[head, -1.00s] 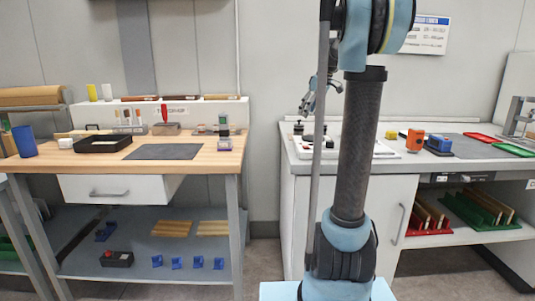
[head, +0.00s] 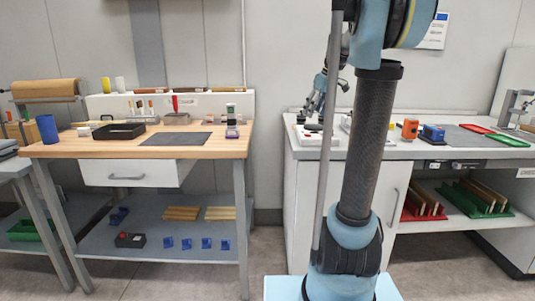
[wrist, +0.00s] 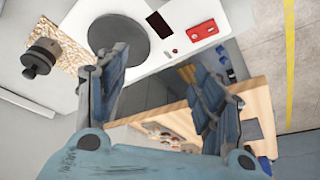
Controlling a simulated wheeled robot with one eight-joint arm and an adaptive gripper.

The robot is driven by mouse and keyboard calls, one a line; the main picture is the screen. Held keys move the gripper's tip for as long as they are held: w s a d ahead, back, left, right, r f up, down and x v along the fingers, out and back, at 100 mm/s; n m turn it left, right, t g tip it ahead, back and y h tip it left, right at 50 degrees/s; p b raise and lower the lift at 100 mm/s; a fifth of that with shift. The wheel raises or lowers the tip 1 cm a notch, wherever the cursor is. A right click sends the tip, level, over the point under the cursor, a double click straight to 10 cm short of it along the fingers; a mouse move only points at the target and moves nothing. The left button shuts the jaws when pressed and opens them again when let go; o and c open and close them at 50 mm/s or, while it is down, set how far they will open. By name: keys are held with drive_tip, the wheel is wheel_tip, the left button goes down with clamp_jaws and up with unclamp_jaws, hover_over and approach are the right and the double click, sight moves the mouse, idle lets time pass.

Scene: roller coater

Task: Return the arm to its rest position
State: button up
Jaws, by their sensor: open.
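My gripper (wrist: 165,95) shows large in the wrist view, its two fingers spread apart with nothing between them. In the head view my gripper (head: 317,103) hangs beside my upright arm, above the left end of the right-hand bench, partly hidden by a thin pole. In the wrist view a white machine with a dark round plate (wrist: 119,40) lies beyond the fingers. A dark knobbed weight (wrist: 42,57) is at the left, apart from the gripper.
A wooden workbench (head: 75,149) with a black tray (head: 119,131) and a dark mat (head: 175,139) stands at left. The right bench (head: 402,151) carries an orange device (head: 410,129) and a blue device (head: 433,133). Floor shows between the benches.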

drive_tip(key=s+f+m+h, duration=0.1)
drive_tip(key=s+f+m, duration=0.1)
drive_tip(key=s+f, duration=0.7)
drive_tip(key=s+f+m+h, duration=0.1)
drive_tip(key=s+f+m, duration=0.2)
drive_tip(key=s+f, duration=0.6)
drive_tip(key=s+f+m+h, duration=0.1)
drive_tip(key=s+f+m, duration=0.2)
drive_tip(key=s+f, duration=0.6)
drive_tip(key=s, duration=0.9)
drive_tip(key=shift+s+a+f+g, duration=0.3)
drive_tip(key=shift+s+a+g, duration=0.05)
drive_tip(key=shift+a+g, duration=0.05)
